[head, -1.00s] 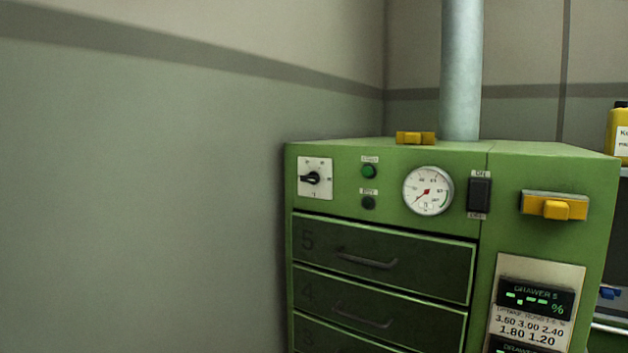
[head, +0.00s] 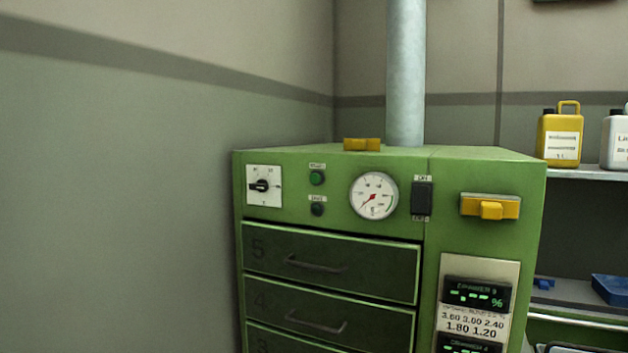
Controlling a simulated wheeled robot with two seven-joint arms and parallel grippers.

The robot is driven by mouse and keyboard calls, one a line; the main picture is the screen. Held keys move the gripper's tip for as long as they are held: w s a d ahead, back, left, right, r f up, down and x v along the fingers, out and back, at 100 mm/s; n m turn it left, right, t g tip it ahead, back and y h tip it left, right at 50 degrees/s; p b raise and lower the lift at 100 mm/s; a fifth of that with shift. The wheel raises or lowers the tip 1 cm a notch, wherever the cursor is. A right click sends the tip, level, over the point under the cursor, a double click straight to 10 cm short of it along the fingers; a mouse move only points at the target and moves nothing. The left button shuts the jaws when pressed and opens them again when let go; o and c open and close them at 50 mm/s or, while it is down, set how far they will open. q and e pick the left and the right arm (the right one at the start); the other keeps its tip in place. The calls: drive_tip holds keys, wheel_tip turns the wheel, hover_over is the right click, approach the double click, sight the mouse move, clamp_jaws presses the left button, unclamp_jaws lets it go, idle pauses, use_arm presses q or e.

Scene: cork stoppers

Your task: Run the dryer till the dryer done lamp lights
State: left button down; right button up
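The dryer is a green cabinet (head: 330,228) against the grey wall. Its front has a black rotary knob (head: 262,186) on a white plate, a green button (head: 317,177), and a dark lamp or button (head: 317,209) below it that looks unlit; its label is too blurred to read surely. A round gauge (head: 374,196) has its red needle toward the lower left. A black rocker switch (head: 422,198) is right of the gauge. A yellow slider (head: 491,208) sits on the right panel. Drawers 5 (head: 330,263) and 4 (head: 325,312) are shut. Neither gripper shows.
A grey pipe (head: 405,75) rises from the cabinet top beside a yellow block (head: 361,144). A display (head: 477,294) shows green dashes and a % sign. At right, a shelf (head: 590,174) holds a yellow canister (head: 560,137) and a white one (head: 615,142); a blue tray (head: 611,288) lies lower.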

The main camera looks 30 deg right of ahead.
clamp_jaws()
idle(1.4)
